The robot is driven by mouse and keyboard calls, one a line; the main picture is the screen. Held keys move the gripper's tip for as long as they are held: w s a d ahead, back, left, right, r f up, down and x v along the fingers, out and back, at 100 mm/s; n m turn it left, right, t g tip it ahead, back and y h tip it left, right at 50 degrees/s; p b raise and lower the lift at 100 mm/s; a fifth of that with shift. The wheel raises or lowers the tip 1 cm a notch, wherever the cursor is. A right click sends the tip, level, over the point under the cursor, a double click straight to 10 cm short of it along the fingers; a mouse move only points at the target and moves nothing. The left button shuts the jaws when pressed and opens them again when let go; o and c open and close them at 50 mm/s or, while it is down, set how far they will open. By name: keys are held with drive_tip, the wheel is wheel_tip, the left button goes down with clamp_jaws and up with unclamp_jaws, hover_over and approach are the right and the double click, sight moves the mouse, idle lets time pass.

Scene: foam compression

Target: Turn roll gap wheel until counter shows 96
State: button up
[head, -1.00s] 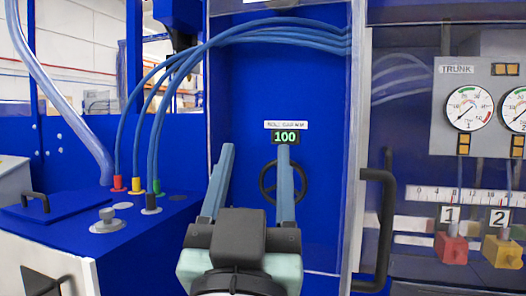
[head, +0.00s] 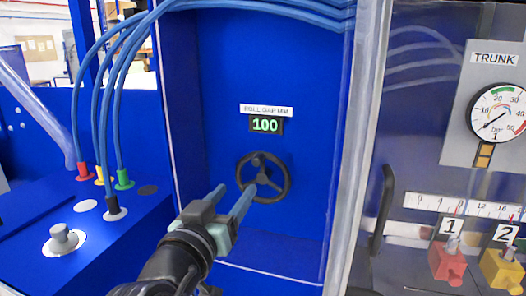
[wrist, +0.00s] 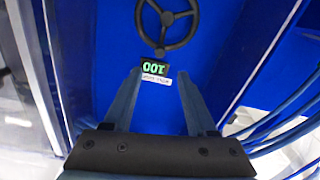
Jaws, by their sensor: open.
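The roll gap wheel (head: 263,178) is a dark three-spoked handwheel on the blue back panel of a recess. It also shows at the top of the wrist view (wrist: 166,24), partly cut by the frame edge. The counter (head: 266,125) above it reads 100 in green, under a white label (head: 268,110). In the wrist view the counter (wrist: 155,69) appears upside down between my fingers. My gripper (head: 231,194) is open and empty, in front of the panel just below and left of the wheel. It appears apart from the wheel.
Blue hoses (head: 120,95) arch across the top left to coloured fittings on a blue cabinet. A clear panel edge and black handle (head: 383,210) stand right of the recess. Further right are a pressure gauge (head: 497,112) and tagged red and yellow blocks (head: 447,262).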

sight(256, 163)
drive_tip(key=p+x, duration=0.2)
drive_tip(key=x, duration=1)
drive_tip(key=shift+w+r+p, duration=0.1)
drive_tip(key=shift+w+p, duration=0.15)
drive_tip(key=shift+p, duration=0.15)
clamp_jaws()
idle(1.0)
